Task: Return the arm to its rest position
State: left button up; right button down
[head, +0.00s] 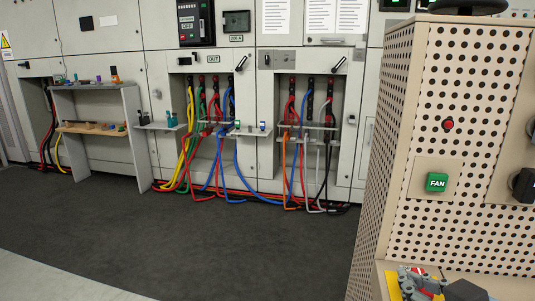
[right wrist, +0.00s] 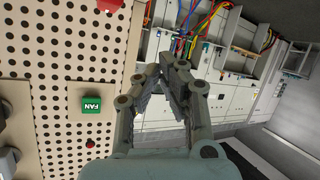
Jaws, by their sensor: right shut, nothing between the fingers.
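My right gripper (head: 418,282) shows at the bottom right of the head view, in front of the lower part of the perforated beige panel (head: 462,130). In the right wrist view its fingers (right wrist: 165,78) are together, with nothing held between them. The green FAN button (head: 437,183) is on the panel above the gripper in the head view. The button also shows left of the fingers in the right wrist view (right wrist: 91,104). My left gripper is not in view.
A red button (head: 448,125) is higher on the panel. Grey cabinets (head: 105,60) with open cable bays line the back wall. A grey shelf stand (head: 95,150) holds small items at left. The dark floor (head: 240,240) between is clear.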

jog(key=s+d+f+m+g+h, duration=0.15)
jog(key=s+g, duration=0.35)
jog(key=s, duration=0.5)
jog(key=s+d+f+m+g+h, duration=0.1)
jog(key=s+d+f+m+g, duration=0.3)
jog(key=s, duration=0.7)
notch_tip(320, 180, down, 23)
jog(key=s+d+n+g, duration=0.1)
jog(key=n+g, duration=0.1)
jog(key=g, duration=0.1)
jog(key=s+d+f, duration=0.1)
jog(key=s+f, duration=1.6)
jog(key=s, duration=0.2)
jog(key=shift+d+g, duration=0.15)
jog(key=shift+g, duration=0.25)
